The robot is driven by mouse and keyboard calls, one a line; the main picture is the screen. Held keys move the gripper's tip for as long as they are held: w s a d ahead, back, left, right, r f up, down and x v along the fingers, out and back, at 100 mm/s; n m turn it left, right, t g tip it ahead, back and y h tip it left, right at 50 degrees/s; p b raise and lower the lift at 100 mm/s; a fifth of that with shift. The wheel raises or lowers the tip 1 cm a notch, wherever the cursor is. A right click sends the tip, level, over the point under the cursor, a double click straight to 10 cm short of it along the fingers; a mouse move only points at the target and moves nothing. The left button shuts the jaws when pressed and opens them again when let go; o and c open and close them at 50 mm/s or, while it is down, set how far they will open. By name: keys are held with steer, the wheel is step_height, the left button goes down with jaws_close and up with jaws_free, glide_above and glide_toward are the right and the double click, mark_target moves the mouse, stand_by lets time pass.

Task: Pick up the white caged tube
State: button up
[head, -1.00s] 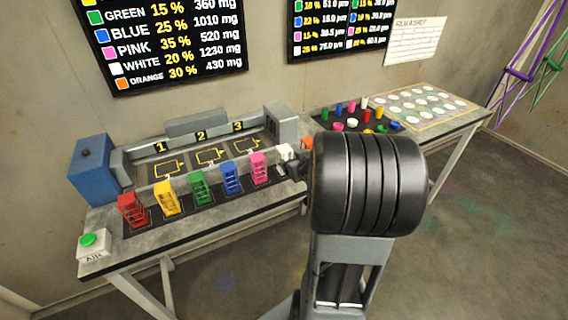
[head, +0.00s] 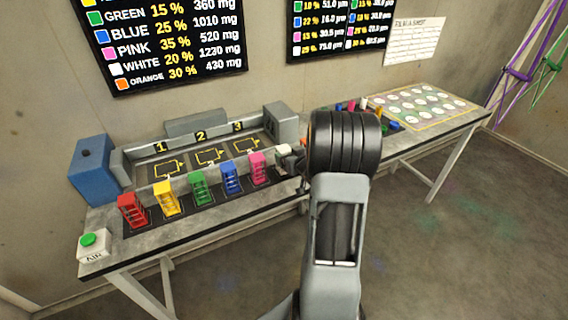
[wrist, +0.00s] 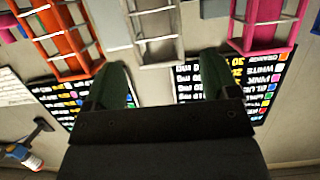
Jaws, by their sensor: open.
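The white caged tube (wrist: 157,30) stands in the wrist view at the top middle, between the orange caged tube (wrist: 58,38) on the left and the pink caged tube (wrist: 268,24) on the right. My gripper (wrist: 163,76) is open and empty, with its two green-tipped fingers spread on either side of the line to the white tube, short of it. In the head view the top of the white tube (head: 283,150) shows at the right end of the row of caged tubes. My arm hides most of the gripper and the orange tube there.
Red (head: 132,211), yellow (head: 166,198), green (head: 199,188) and blue (head: 231,178) caged tubes stand left of the pink one. A machine with numbered bays (head: 200,155) is behind them. A blue box (head: 92,170) and an AIR button (head: 92,245) are at the left.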

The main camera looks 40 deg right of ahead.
mark_target(284, 151)
steer(key=p+x, duration=0.1)
steer(key=x, duration=0.4)
steer(key=c, duration=1.4)
steer(key=shift+r, duration=0.15)
steer(key=shift+c, duration=0.2)
